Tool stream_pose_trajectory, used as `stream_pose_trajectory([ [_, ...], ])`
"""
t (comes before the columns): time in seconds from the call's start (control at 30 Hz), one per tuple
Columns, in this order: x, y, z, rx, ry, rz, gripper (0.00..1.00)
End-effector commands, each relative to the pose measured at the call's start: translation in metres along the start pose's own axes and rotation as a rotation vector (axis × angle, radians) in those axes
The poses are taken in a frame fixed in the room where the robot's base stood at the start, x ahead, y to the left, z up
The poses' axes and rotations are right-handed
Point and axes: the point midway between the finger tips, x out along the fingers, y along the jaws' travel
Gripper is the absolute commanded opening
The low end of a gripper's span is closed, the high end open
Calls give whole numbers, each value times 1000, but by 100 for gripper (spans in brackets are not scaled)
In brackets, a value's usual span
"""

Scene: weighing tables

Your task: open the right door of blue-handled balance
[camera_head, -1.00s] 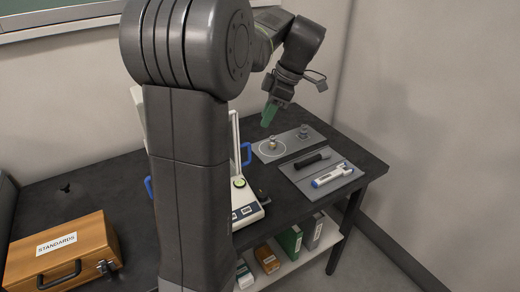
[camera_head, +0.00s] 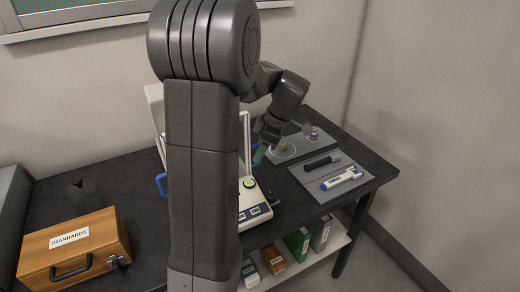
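The blue-handled balance (camera_head: 254,211) stands on the black table, mostly hidden behind my own arm. The right blue handle is hidden or too small to tell apart at my gripper. My gripper (camera_head: 260,154), with green fingers, is low beside the balance's right side, at about handle height. I cannot tell whether its fingers are apart or touch the handle.
A grey mat (camera_head: 318,138) with small metal weights lies behind my gripper. A grey tray (camera_head: 317,196) with a black and a white-blue tool is to the right. A wooden STANDARDS case (camera_head: 95,228) sits at the left. Boxes stand on the lower shelf (camera_head: 335,237).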

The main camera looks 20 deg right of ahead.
Motion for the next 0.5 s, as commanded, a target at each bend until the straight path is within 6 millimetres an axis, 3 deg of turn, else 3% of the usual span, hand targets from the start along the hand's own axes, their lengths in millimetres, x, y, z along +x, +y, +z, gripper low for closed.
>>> stream_pose_trajectory([
  [0.1, 0, 0, 0, 0, 0, 0, 29],
  [0.27, 0, 0, 0, 0, 0, 0, 0],
  [0.5, 0, 3, -2, -1, 0, 0, 0],
])
